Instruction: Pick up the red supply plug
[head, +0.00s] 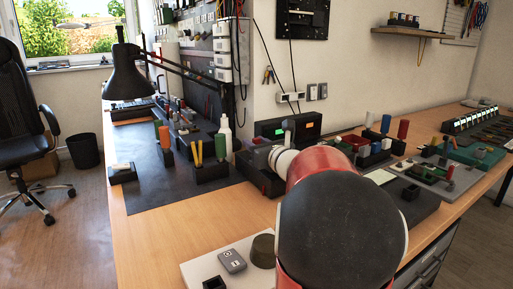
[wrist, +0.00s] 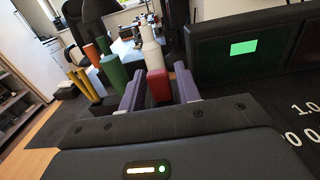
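The red supply plug (wrist: 158,87) shows in the wrist view as a small upright red block between the two purple-grey fingers of my gripper (wrist: 159,88). The fingers are apart, with a gap visible on each side of the red block, so my gripper is open around or just short of it. I cannot tell its exact depth relative to the fingertips. The plug's lower part is hidden by the gripper body. In the head view my red and black arm covers this spot, and I cannot make out the plug there.
A dark power unit with a lit green display (wrist: 243,48) stands just right of the fingers. A white bottle (wrist: 151,46) stands behind the plug. Yellow sticks (head: 197,153) stand in a dark holder to the left. The dark mat (head: 150,190) has free room at its front.

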